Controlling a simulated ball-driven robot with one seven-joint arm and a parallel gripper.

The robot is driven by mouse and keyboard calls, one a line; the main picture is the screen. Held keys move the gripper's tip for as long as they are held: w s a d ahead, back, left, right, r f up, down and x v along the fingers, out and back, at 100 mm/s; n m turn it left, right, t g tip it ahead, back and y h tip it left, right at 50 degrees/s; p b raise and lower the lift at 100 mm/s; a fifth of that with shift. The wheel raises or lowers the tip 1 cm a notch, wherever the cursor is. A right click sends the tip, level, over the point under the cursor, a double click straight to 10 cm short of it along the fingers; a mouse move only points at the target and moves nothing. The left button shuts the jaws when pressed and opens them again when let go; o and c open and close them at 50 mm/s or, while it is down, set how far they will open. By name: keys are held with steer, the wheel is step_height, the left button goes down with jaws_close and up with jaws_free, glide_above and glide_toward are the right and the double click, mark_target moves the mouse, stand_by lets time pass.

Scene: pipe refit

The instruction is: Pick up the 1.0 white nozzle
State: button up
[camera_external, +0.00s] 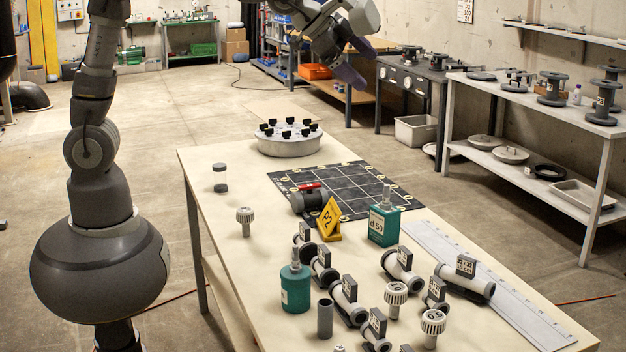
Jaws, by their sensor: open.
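Several white ribbed nozzles stand on the cream workbench (225,250). One nozzle (245,218) stands alone toward the left edge. Two more, a middle one (396,295) and a front one (432,324), stand among the pipe fittings at the front right. Their printing is too small to read surely, so I cannot tell which one is 1.0. My gripper (356,62) is high at the top of the view, above and beyond the bench, far from the nozzles. Its dark fingers are apart and nothing shows between them.
Grey pipe fittings (344,296), teal bottles (295,288) and a yellow P2 sign (329,217) crowd the nozzles. A black gridded mat (350,185), a round grey holder with black knobs (289,143) and a long ruler (490,285) also occupy the bench. The bench's left strip is mostly clear.

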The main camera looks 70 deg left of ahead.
steer(key=s+a+r+n+t+b, duration=0.1)
steer(key=s+a+r+n, duration=0.1)
steer(key=a+r, duration=0.2)
steer(key=s+a+r+n+t+b, duration=0.1)
steer(key=s+a+r+n+t, duration=0.1)
steer(key=r, duration=0.7)
steer(key=shift+a+n+y, duration=0.4)
steer(key=shift+a+n, duration=0.1)
steer(key=shift+a, duration=0.55)
steer(key=s+a+r+n+t, duration=0.1)
steer(key=s+a+r, duration=0.1)
steer(key=s+r, duration=0.1)
steer(key=s+a+r+n+t+b, duration=0.1)
steer(key=s+a+r+n, duration=0.1)
steer(key=r, duration=0.3)
steer(key=s+a+r+n+t+y+b, duration=0.1)
steer(key=s+a+r+n, duration=0.1)
steer(key=s+a+r, duration=0.1)
steer(key=shift+s+r, duration=0.85)
steer(key=shift+s, duration=0.25)
steer(key=c, duration=0.4)
steer(key=shift+o, duration=0.2)
